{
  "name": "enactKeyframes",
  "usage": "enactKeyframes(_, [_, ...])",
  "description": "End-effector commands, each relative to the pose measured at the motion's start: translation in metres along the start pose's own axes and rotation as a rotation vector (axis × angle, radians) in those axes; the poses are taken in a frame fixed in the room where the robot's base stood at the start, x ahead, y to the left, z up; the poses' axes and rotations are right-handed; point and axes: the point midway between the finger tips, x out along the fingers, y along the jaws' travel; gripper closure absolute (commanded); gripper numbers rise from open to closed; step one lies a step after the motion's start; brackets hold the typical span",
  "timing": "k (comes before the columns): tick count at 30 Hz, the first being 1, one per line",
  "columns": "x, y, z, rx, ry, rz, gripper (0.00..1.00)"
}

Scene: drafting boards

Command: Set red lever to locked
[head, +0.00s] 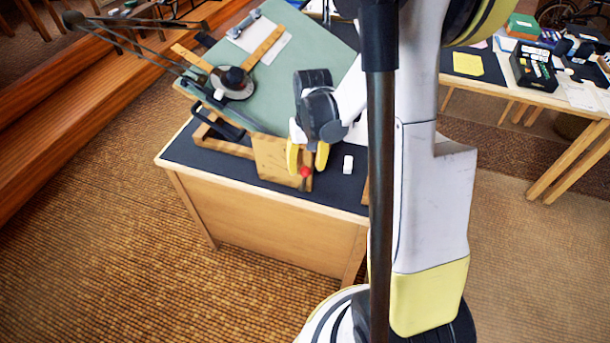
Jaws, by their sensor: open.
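The red lever (305,172) shows as a small red knob on a short dark stem, at the front of a wooden block (270,160) on the near side of the drafting board stand. My gripper (307,160) is right at the knob, with its yellow fingers apart. One finger is on each side of the red knob, as seen from here. I cannot tell whether either finger touches it. Any locked or unlocked marking is not visible. The green drafting board (310,55) is tilted up behind the block.
The stand rests on a wooden table with a dark top (235,172). A small white object (348,163) lies just right of my gripper. A lamp arm (130,35) reaches over the board's left side. Another table (500,85) with boxes and papers stands at the right.

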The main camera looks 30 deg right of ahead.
Motion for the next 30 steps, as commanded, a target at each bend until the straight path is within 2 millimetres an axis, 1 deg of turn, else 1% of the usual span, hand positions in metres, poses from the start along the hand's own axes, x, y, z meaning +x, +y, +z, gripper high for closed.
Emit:
enactKeyframes(1, [0.011,0.0,0.0,0.0,0.0,0.0,0.5])
enactKeyframes(6, [0.025,0.0,0.0,0.0,0.0,0.0,0.5])
enactKeyframes(15, [0.026,0.0,0.0,0.0,0.001,0.0,0.5])
enactKeyframes(16, [0.026,0.0,0.0,0.0,0.001,0.0,0.52])
enactKeyframes(17, [0.026,0.0,0.0,0.0,0.001,0.0,0.61])
enactKeyframes(18, [0.026,0.0,0.0,0.0,0.001,0.0,0.73])
enactKeyframes(21, [0.026,-0.001,0.0,-0.001,0.001,-0.001,1.0])
enactKeyframes(30, [0.026,-0.004,-0.002,-0.004,0.004,-0.009,1.0])
